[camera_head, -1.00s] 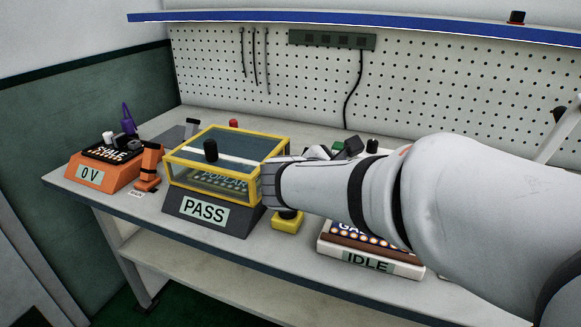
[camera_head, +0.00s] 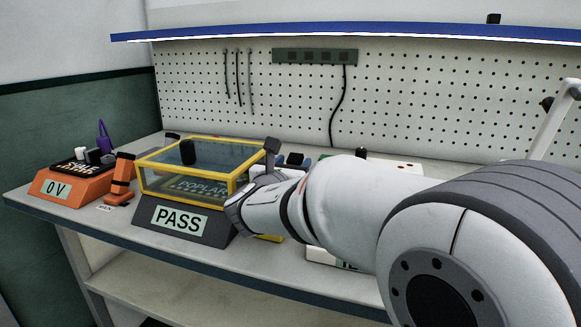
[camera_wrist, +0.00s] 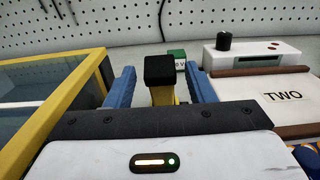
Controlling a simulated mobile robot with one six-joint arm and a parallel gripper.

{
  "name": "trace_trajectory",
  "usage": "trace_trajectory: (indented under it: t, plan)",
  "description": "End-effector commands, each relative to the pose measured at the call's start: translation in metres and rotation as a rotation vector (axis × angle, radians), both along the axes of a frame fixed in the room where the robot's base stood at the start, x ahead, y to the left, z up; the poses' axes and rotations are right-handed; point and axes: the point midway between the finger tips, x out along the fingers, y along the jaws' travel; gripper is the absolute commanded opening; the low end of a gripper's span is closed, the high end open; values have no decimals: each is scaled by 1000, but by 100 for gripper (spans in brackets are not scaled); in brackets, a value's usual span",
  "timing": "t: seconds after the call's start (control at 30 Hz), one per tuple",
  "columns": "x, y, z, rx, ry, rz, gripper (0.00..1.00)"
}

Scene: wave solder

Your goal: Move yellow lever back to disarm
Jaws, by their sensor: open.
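The yellow lever (camera_wrist: 161,96) with its square black knob (camera_wrist: 159,68) stands between the two blue fingers of my gripper (camera_wrist: 158,72) in the wrist view. The fingers are open, one on each side, with a gap showing on both sides of the knob. In the head view a dark knob (camera_head: 272,145) shows above my wrist. A bit of yellow base (camera_head: 269,238) shows below it. The rest of the lever and my fingertips are mostly hidden there by my own arm.
Just left is the yellow-framed clear box (camera_head: 190,178) on its dark PASS base (camera_head: 178,219). An orange 0 V unit (camera_head: 60,187) stands further left. Right of the lever is a white unit marked TWO (camera_wrist: 285,97). A green block (camera_wrist: 176,55) is behind.

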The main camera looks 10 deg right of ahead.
Motion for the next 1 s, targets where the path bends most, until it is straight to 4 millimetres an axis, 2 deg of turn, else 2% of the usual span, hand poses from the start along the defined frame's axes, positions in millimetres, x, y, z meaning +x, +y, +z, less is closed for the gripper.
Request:
trace_trajectory:
  t: [0.2,0.47,1.0]
  plan:
    - [15,-9,0,1,-1,-1,49]
    - [16,-10,0,1,0,0,49]
    - [16,-9,0,1,0,0,5]
